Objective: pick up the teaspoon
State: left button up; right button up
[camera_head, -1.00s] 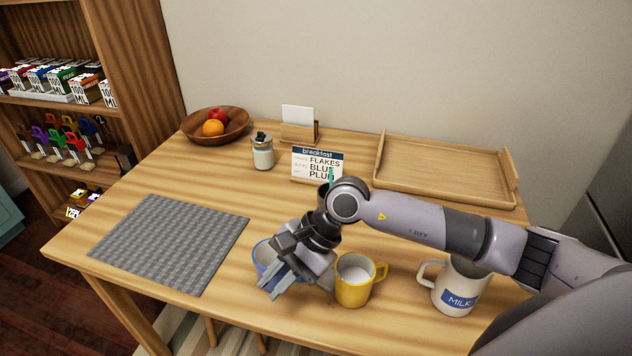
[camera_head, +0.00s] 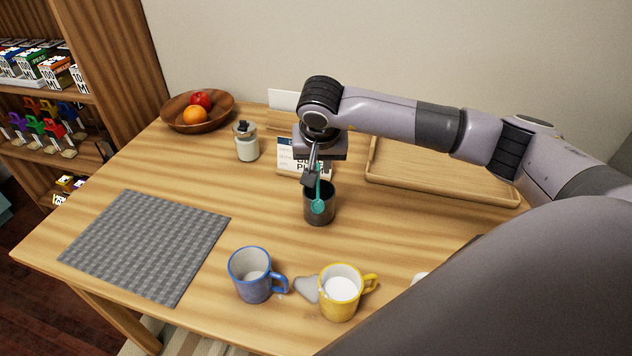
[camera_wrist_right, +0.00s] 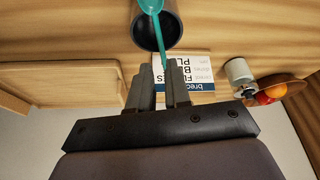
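The teal teaspoon (camera_head: 318,206) hangs bowl-down at a dark cup (camera_head: 322,217). Its bowl shows in front of the cup's rim and wall in the head view, so it looks clear of the cup's inside. My right gripper (camera_head: 312,178) is above the cup, fingers pointing down, and appears shut on the spoon's handle. In the right wrist view the handle (camera_wrist_right: 160,45) runs in between the close-set fingertips (camera_wrist_right: 162,72), and the spoon overlaps the cup (camera_wrist_right: 172,25). My left gripper is not in view.
A blue mug (camera_head: 250,281), a grey piece (camera_head: 306,289) and a yellow mug (camera_head: 340,302) stand in front. Behind are a breakfast card (camera_head: 292,168), jar (camera_head: 247,148), fruit bowl (camera_head: 180,118) and wooden tray (camera_head: 400,190). A grey mat (camera_head: 145,245) lies left, bare.

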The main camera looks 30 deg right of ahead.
aim_at(318, 181)
jog(key=shift+a+p+x, duration=0.1)
jog(key=shift+p+x, duration=0.15)
jog(key=shift+x, duration=1.3)
jog(key=shift+a+p+x, duration=0.15)
jog(key=shift+p+x, duration=0.1)
jog(key=shift+x, duration=1.25)
jog(key=shift+s, duration=0.1)
grip_shut()
